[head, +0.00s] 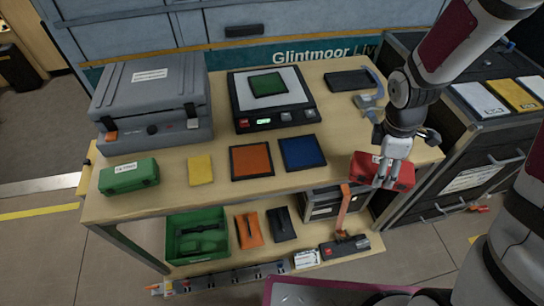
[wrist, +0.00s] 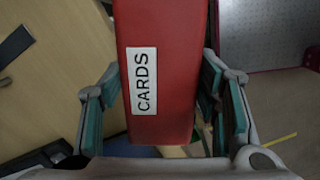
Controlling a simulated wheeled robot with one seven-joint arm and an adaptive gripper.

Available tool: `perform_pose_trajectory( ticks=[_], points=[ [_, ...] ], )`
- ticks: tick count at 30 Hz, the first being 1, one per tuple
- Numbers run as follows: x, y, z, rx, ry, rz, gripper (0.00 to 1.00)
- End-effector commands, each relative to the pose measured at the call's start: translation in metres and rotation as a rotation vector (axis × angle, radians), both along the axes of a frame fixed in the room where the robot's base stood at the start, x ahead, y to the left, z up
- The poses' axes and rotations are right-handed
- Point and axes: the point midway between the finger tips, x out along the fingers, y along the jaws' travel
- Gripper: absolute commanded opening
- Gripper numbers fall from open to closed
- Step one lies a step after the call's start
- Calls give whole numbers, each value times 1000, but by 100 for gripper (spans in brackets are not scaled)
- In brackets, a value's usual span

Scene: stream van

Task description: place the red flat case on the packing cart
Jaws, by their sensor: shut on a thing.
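The red flat case (head: 402,175) is in my gripper (head: 388,172), over the right front edge of the wooden-topped bench. In the wrist view, the case (wrist: 175,50) has a white CARDS label and runs between my gripper's teal-padded fingers (wrist: 155,108). The fingers are shut on its sides. The head view does not clearly show whether the case clears the bench top. No label marks a packing cart. A grey perforated surface with a red edge (wrist: 268,42) shows at right in the wrist view; I cannot tell whether it is the cart.
The bench top (head: 215,150) holds a grey case (head: 150,95), a scale (head: 270,98), a green case (head: 128,175) and flat coloured squares. A dark cabinet (head: 475,150) stands at right. A maroon-rimmed surface (head: 300,290) lies at the bottom. Below the bench top is a loaded shelf.

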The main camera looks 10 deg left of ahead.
Motion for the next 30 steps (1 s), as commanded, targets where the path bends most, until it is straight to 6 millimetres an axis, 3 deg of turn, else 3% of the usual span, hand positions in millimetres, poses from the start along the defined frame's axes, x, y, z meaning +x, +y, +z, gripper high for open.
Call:
perform_pose_trajectory(
  ticks=[1,7,16,20,30],
  points=[
    [-12,0,3,0,8,91,15],
    [-33,2,2,5,21,374,15],
    [-39,3,0,6,24,482,15],
    [-24,7,-2,6,23,482,15],
    [53,28,-10,6,22,480,15]
  ],
)
